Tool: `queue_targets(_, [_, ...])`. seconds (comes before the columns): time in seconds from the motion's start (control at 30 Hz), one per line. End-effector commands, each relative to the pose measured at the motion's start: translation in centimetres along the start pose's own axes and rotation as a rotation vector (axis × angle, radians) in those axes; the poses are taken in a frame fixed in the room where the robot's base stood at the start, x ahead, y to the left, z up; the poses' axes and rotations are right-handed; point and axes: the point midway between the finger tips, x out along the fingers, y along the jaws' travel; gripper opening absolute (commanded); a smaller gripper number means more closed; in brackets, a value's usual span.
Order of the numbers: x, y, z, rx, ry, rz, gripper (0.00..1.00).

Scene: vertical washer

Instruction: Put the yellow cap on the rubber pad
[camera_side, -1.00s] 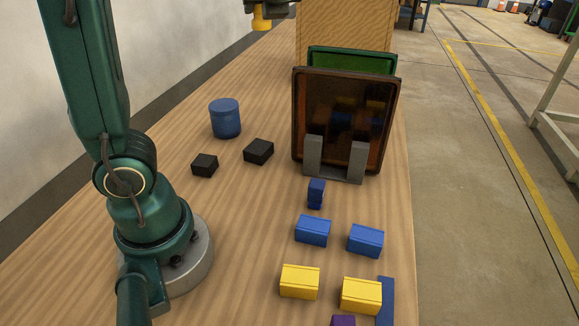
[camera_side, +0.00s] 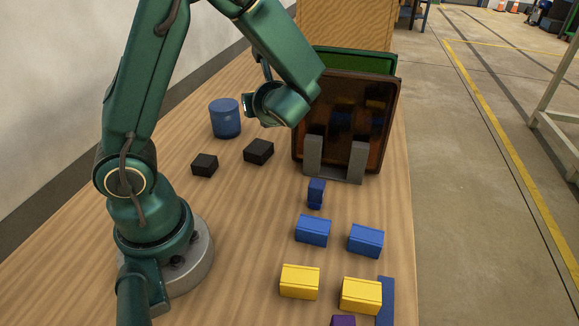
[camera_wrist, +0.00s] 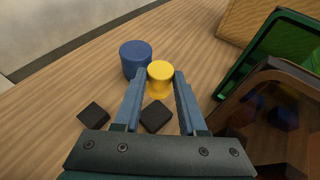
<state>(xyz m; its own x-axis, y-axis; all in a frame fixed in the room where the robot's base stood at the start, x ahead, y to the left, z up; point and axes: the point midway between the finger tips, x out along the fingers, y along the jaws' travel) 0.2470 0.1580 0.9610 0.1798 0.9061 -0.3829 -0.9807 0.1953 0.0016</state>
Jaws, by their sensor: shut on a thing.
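The yellow cap (camera_wrist: 160,72) is between the fingertips of my gripper (camera_wrist: 158,80) in the wrist view, and the gripper is shut on it. Two small black blocks lie on the table, the left one (camera_side: 205,165) and the right one (camera_side: 259,151); either could be the rubber pad, and I cannot tell which. The wrist view shows the left block (camera_wrist: 93,116) outside the fingers and the right block (camera_wrist: 156,117) between them, nearer the palm than the cap. In the side view my arm hides the cap and fingertips.
A blue cylinder (camera_side: 225,120) stands behind the black blocks. A dark amber panel (camera_side: 345,115) in a grey stand (camera_side: 335,172) and a green panel (camera_side: 385,64) stand to the right. Blue blocks (camera_side: 313,231) and yellow blocks (camera_side: 300,281) lie in front.

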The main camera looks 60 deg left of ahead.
Motion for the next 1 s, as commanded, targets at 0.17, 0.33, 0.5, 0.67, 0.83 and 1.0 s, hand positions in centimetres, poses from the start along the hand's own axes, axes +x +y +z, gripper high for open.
queue_targets(0.17, [0.8, 0.0, -1.9, 0.007, 0.0, 0.002, 0.0])
queue_targets(0.33, [1.5, 0.0, -3.6, 0.004, -0.001, 0.001, 0.0])
queue_targets(0.5, [1.8, 0.0, -4.4, 0.001, 0.0, 0.001, 0.0])
queue_targets(0.67, [2.5, 0.0, -6.0, 0.005, 0.0, 0.001, 0.0])
queue_targets(0.83, [3.1, 0.0, -7.5, 0.002, 0.0, 0.0, 0.0])
queue_targets(1.0, [3.2, 0.0, -7.8, -0.001, 0.0, 0.0, 0.0])
